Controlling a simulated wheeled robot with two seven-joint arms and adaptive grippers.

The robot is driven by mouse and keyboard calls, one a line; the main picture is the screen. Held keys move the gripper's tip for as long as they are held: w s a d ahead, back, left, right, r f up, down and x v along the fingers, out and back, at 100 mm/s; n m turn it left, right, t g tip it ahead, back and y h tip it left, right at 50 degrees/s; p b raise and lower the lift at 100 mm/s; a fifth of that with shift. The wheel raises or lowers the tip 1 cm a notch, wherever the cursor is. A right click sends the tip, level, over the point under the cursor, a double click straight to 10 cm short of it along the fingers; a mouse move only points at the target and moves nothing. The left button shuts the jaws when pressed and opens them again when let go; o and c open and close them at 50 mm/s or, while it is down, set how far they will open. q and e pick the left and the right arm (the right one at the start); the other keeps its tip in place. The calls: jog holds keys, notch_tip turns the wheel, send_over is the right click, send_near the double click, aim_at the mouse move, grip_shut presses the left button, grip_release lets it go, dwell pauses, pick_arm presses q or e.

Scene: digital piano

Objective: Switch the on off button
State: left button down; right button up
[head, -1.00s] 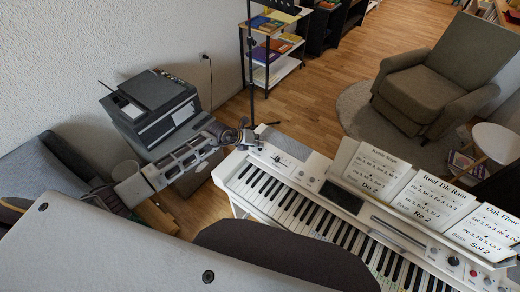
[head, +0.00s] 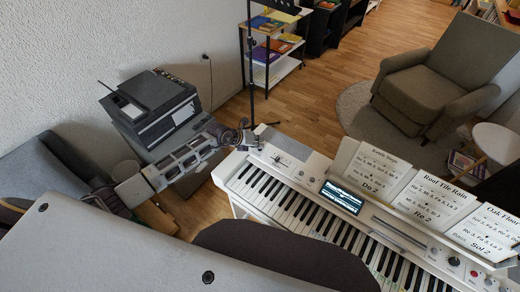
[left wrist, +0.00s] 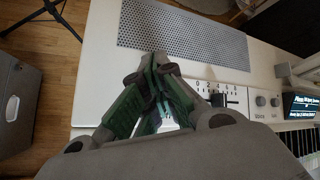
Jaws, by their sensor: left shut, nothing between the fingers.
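The white digital piano (head: 322,165) runs from the centre to the lower right in the head view. Its display (head: 343,196) is lit with white text, and it glows at the right edge of the left wrist view (left wrist: 302,107). My left gripper (head: 247,135) is over the piano's far left end. In the left wrist view its fingertips (left wrist: 157,66) are shut together with nothing between them, at the lower edge of the grey speaker grille (left wrist: 190,35). The on off button cannot be made out; the fingers cover part of the panel there. My right gripper is not in view.
Beside the fingers are a slider panel (left wrist: 218,98) and two knobs (left wrist: 267,101). Sheet music (head: 378,168) stands along the piano's back. A printer (head: 150,105) on a cabinet is left of the piano. A thin black stand (head: 249,60) rises behind its left end.

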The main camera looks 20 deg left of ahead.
pick_arm(q)
jog(key=shift+r+p, duration=1)
jog(key=shift+r, duration=0.05)
notch_tip(320, 180, up, 5)
jog(key=p, duration=0.4)
dwell(0.5)
dwell(0.9)
